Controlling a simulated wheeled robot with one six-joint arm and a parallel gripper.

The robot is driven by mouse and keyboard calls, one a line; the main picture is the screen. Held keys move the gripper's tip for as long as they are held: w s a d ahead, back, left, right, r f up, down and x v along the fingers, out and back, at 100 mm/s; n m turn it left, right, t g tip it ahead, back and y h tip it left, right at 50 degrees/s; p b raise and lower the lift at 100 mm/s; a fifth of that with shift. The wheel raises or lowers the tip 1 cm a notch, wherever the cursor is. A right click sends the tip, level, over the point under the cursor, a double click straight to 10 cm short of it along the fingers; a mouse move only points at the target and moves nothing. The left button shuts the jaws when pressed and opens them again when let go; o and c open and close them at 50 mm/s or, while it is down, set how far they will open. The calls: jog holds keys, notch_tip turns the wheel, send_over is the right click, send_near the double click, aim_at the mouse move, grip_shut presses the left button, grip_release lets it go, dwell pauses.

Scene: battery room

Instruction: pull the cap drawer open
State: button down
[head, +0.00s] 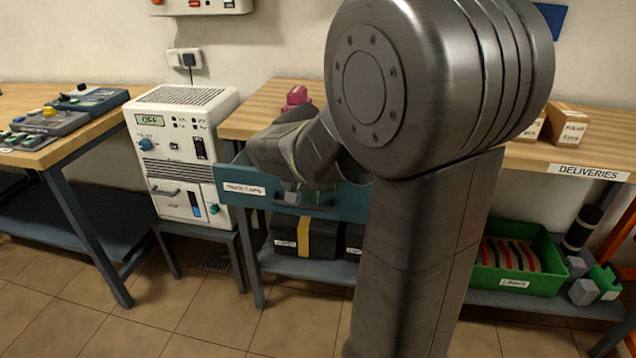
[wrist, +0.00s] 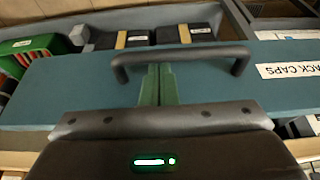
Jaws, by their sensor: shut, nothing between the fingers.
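The cap drawer (head: 345,195) has a teal front with a white label at its left end. It sits under the wooden bench top; how far it stands out is hard to tell, as my arm hides part of it. In the wrist view the drawer front (wrist: 70,90) fills the middle, with a dark bar handle (wrist: 200,53) on it. My gripper (wrist: 158,70) is shut and empty, its green fingertips at the bar, left of the handle's middle. I cannot tell whether they touch it. In the head view my gripper (head: 305,197) is in front of the drawer, partly hidden by my wrist.
A white power unit (head: 185,150) showing OFF stands left of the drawer. Black boxes (head: 285,236) with yellow bands are on the shelf below. A green bin (head: 515,282) is at the right. Tiled floor (head: 180,315) is clear at the front left.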

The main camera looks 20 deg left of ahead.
jog(key=s+d+b, duration=0.1)
jog(key=s+d, duration=0.2)
jog(key=s, duration=0.9)
jog(key=shift+s, duration=0.35)
